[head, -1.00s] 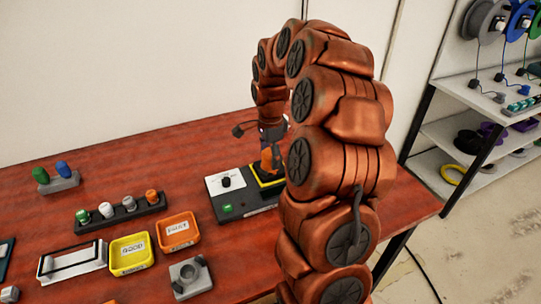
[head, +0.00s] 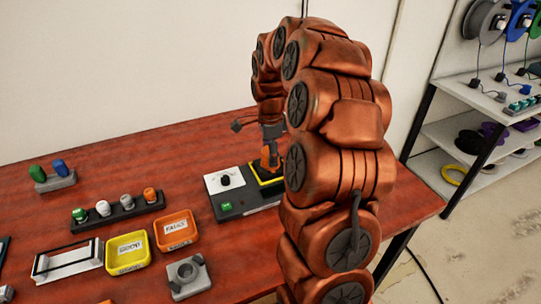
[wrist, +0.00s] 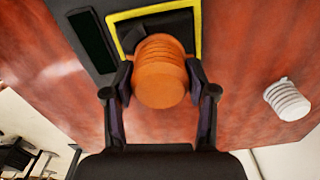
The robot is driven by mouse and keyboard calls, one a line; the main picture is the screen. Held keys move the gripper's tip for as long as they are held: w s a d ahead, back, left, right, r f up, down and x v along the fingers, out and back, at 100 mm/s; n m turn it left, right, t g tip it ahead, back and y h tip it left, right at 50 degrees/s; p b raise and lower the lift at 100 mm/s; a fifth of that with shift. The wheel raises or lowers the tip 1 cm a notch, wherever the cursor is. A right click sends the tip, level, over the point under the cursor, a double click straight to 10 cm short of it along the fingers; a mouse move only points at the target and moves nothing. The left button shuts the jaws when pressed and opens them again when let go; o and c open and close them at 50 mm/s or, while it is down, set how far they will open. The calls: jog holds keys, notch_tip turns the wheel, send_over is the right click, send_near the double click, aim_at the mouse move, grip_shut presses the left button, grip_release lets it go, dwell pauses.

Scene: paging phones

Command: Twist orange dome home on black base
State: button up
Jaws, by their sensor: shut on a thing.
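The orange dome (wrist: 160,75) is round and ribbed, and sits between the two fingers of my gripper (wrist: 160,85) in the wrist view. The fingers are shut on its sides. Behind it lies a black pad (wrist: 135,32) inside a yellow square frame (wrist: 197,22), on a dark tester box. In the head view my gripper (head: 270,152) is over the yellow-framed part of this box (head: 240,200), partly behind my arm. The dome hides what is directly under it, so I cannot tell whether it touches a black base.
A white ribbed piece (wrist: 288,100) is on the table at right in the wrist view. Yellow (head: 128,268) and orange (head: 175,244) trays, a grey block (head: 187,291) and a black rack of coloured caps (head: 117,213) stand left. Bare table lies behind.

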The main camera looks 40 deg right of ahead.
jog(key=shift+m, duration=0.4)
jog(key=shift+f+b, duration=0.1)
jog(key=shift+b, duration=0.35)
jog(key=shift+m+b, duration=0.4)
jog(key=shift+m, duration=0.1)
jog(key=shift+m+b, duration=0.4)
jog(key=shift+m, duration=0.2)
jog(key=shift+m, duration=0.3)
jog(key=shift+m+b, duration=0.55)
jog(key=shift+m, duration=0.45)
